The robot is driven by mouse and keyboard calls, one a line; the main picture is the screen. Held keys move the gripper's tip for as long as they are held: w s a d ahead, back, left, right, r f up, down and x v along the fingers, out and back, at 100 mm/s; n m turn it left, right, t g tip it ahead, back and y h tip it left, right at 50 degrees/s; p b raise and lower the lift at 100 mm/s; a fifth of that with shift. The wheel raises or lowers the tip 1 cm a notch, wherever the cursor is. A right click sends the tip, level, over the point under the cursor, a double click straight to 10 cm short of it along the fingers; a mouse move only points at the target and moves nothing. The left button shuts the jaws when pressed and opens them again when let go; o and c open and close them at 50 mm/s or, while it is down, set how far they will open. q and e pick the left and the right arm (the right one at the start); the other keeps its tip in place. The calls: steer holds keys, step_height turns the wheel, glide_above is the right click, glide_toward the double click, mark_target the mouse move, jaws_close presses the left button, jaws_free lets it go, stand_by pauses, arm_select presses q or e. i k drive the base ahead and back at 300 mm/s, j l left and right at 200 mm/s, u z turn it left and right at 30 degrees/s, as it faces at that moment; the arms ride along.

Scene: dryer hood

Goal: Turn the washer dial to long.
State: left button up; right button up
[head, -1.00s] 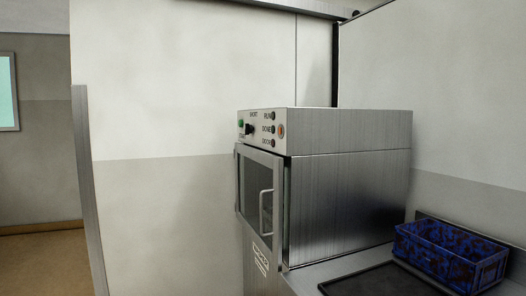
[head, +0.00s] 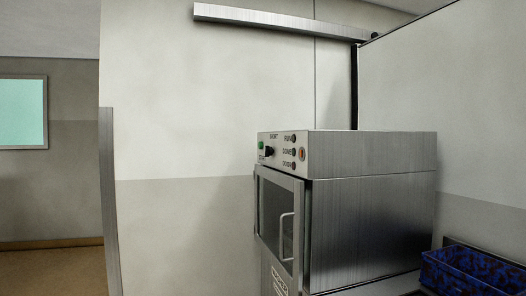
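The washer (head: 370,225) is a steel box on the right of the head view, its front turned to the left. Its control panel sits along the top of the front. The black dial (head: 268,152) is on that panel, small in the picture, with a label reading SHORT above it; I cannot tell which way it points. A green button (head: 261,145) is left of the dial. Indicators labelled RUN, DONE and DOOR are to its right, beside an orange-ringed button (head: 302,154). Neither gripper is in view.
A blue patterned crate (head: 470,272) stands on the counter at the lower right. A metal rail (head: 280,20) runs along the wall above the washer. A wall edge (head: 110,200) stands at the left, with open floor (head: 50,272) beyond it.

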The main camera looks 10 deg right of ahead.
mark_target(268, 150)
steer(key=i+j, duration=0.55)
steer(key=i, duration=0.25)
steer(key=i+j+z, duration=0.6)
